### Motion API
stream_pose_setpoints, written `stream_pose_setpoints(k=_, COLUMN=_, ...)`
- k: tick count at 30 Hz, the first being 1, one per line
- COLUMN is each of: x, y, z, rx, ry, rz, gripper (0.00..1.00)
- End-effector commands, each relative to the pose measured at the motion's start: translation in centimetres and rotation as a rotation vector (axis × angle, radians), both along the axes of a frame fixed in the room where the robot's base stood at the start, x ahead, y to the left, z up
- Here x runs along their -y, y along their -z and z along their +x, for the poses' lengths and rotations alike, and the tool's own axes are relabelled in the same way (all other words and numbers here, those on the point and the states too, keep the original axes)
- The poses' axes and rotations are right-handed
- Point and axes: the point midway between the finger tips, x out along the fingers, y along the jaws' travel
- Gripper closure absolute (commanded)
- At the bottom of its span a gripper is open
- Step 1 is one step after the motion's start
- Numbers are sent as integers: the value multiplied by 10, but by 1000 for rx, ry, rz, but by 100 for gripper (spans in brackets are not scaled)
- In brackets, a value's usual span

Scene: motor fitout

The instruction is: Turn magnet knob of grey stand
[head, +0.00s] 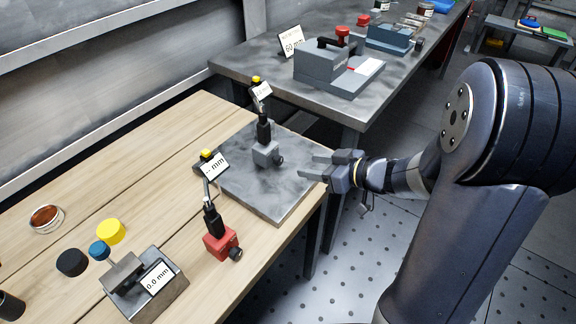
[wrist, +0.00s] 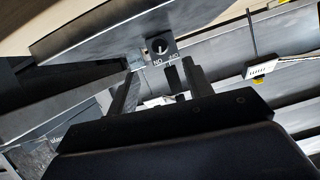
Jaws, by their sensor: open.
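The grey stand (head: 265,153) is a small grey magnetic base on the dark metal plate (head: 280,195). It carries an upright black post with a tilted display. Its dark magnet knob (head: 281,160) is on the side facing my gripper. The knob also shows in the wrist view (wrist: 159,46), as a round dark disc on the block's face with printed labels beside it. My gripper (head: 308,166) is open and empty. Its fingers point at the knob, with a gap between them and the stand. In the wrist view the knob lies beyond the fingertips (wrist: 158,74).
A red stand (head: 220,244) with its own knob stands nearer on the wooden bench, with a display block (head: 148,285) and coloured caps (head: 111,231) to its left. A metal table (head: 235,64) behind holds a grey device (head: 325,68). Above the plate's right side is free room.

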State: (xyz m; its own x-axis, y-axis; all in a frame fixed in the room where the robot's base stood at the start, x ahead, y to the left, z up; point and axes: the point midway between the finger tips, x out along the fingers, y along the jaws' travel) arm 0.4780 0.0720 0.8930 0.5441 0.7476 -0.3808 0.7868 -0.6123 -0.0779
Motion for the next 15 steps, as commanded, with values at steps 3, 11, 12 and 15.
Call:
stream_pose_setpoints(k=3, x=-17, y=11, z=10, rx=-1, ry=-5, rz=0, gripper=51)
stream_pose_setpoints(k=11, x=-52, y=29, z=36, rx=-1, ry=-4, rz=-2, gripper=51)
stream_pose_setpoints(k=12, x=-56, y=30, z=39, rx=0, ry=-4, rz=-2, gripper=51)
stream_pose_setpoints(k=15, x=-64, y=34, z=45, rx=1, ry=-2, rz=-2, gripper=51)
